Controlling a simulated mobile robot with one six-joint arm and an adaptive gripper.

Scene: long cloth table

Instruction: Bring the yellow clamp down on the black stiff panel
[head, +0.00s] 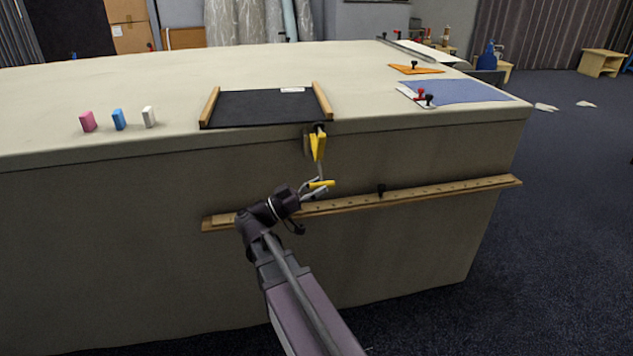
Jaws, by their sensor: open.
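The black stiff panel (265,107) lies flat on the table near its front edge, between two wooden strips. The yellow clamp (318,146) is at the table's front edge, by the near end of the right strip. A thin grey rod runs down from it to a small yellow bar (321,184), which looks like its handle. My gripper (322,188) is open just below the clamp, in front of the table's side, with its fingers around or beside the yellow bar. I cannot tell whether they touch it. The clamp's contact with the panel is too small to judge.
A wooden rail (440,190) with a black knob runs along the table's front side, behind my gripper. A blue sheet (460,92) lies to the right. The table's back left is clear.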

